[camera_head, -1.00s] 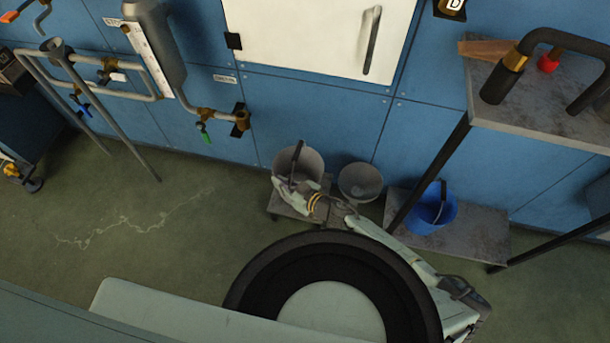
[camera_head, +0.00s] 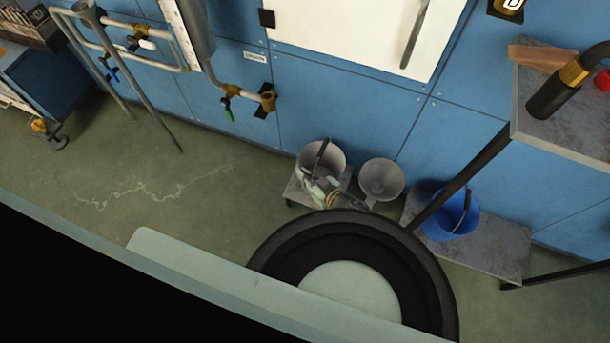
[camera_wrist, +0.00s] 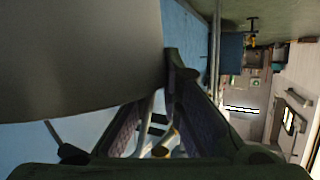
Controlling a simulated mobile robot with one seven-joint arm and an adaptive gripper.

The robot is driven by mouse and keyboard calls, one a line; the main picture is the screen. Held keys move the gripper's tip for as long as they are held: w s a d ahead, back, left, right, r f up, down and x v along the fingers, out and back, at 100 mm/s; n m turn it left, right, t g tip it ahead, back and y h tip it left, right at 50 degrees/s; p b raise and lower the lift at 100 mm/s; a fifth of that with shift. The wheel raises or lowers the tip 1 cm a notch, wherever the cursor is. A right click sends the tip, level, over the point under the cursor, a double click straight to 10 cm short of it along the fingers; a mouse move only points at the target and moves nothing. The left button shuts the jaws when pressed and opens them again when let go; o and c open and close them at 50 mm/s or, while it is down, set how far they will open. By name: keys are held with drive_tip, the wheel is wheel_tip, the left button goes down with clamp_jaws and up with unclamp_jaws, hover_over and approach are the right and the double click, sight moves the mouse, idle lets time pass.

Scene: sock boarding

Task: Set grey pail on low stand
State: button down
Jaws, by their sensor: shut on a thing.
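The grey pail (camera_head: 333,157) is upright at the low stand (camera_head: 296,191), near the blue wall. Its base overlaps the stand's top in the head view, but my arm hides the contact, so I cannot tell whether it rests there. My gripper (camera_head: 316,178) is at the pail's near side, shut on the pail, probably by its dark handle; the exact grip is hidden. In the wrist view the pail's grey side (camera_wrist: 80,55) fills the upper left, beside my gripper's fingertips (camera_wrist: 178,72).
A second grey vessel (camera_head: 381,179) stands just right of the stand. A blue pail (camera_head: 450,214) sits on the lower shelf (camera_head: 492,250) of a rack at right. Pipes with valves (camera_head: 240,92) are on the wall at left. Cracked floor left of the stand is clear.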

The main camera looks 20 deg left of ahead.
drive_tip(key=shift+f, duration=0.15)
drive_tip(key=c, duration=1.8)
unclamp_jaws()
drive_tip(key=shift+o, duration=0.2)
drive_tip(key=v, duration=1.2)
